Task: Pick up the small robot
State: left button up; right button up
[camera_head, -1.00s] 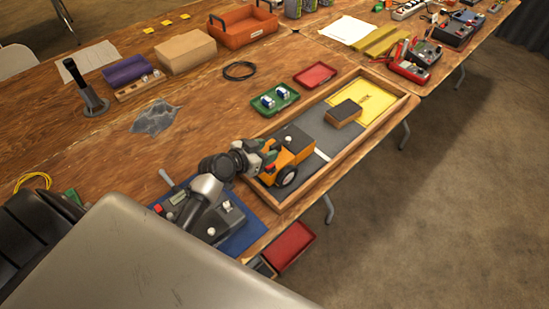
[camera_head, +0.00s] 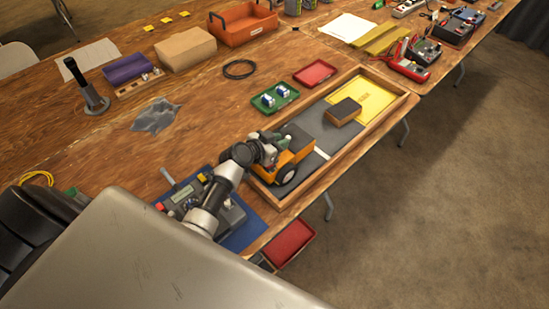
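The small robot (camera_head: 294,160) is orange with dark wheels. It sits in the near-left part of a wooden-framed pit (camera_head: 349,147) with a grey floor. My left gripper (camera_head: 277,147) is at the robot's left upper side, over or against it. The gripper and wrist hide part of the robot. Whether the fingers are open or shut on it cannot be made out. My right gripper is not in view.
A dark block (camera_head: 343,111) lies in the pit beside a yellow zone (camera_head: 375,98). A green tray (camera_head: 274,98) and red tray (camera_head: 315,73) stand behind the pit. A control box on a blue mat (camera_head: 246,232) is near my arm.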

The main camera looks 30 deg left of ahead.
pick_arm(q)
grip_shut()
dwell(1.0)
jog(key=shift+w+r, duration=0.15)
jog(key=shift+r, duration=0.05)
